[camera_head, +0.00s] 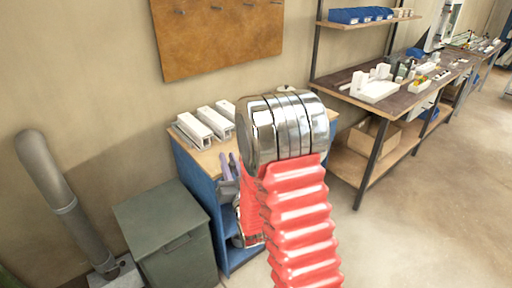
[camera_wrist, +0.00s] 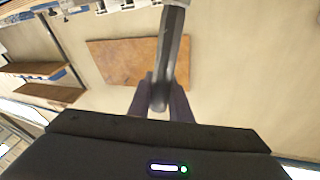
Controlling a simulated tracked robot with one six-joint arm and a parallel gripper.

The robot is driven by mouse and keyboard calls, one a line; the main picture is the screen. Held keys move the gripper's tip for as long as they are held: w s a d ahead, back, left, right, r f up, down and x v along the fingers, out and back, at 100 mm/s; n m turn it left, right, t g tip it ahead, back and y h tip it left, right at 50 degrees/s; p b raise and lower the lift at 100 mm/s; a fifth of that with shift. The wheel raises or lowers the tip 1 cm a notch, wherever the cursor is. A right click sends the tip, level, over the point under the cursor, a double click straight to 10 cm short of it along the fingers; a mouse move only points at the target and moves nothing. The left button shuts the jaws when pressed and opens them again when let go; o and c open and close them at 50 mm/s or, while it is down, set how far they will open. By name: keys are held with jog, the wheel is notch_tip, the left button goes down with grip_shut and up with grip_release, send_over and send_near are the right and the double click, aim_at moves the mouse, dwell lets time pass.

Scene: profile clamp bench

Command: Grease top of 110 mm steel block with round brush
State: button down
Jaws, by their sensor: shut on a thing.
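In the wrist view, the two dark purple-grey fingers of my gripper (camera_wrist: 160,96) are shut on a long grey tool (camera_wrist: 172,48). It extends from between the fingers to the top edge of the picture. I cannot tell from its visible part whether it is the round brush; no bristles show. In the head view, my arm hides most of my gripper and part of the bench behind it. Several pale rail-like profiles (camera_head: 193,130) lie on the bench top at its left. I cannot pick out the 110 mm steel block for certain in either view.
The blue-sided bench (camera_head: 197,180) stands against the wall, with a dark green cabinet (camera_head: 165,222) and a grey duct (camera_head: 62,190) to its left. A brown board (camera_head: 215,38) hangs above. A long workbench (camera_head: 345,100) runs off right. The floor at right is clear.

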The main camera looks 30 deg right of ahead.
jog(key=a+f+n+y, duration=0.1)
jog(key=a+f+y, duration=0.2)
jog(key=a, duration=0.8)
jog(key=shift+n, duration=0.4)
jog(key=shift+s+a, duration=0.1)
jog(key=shift+a, duration=0.05)
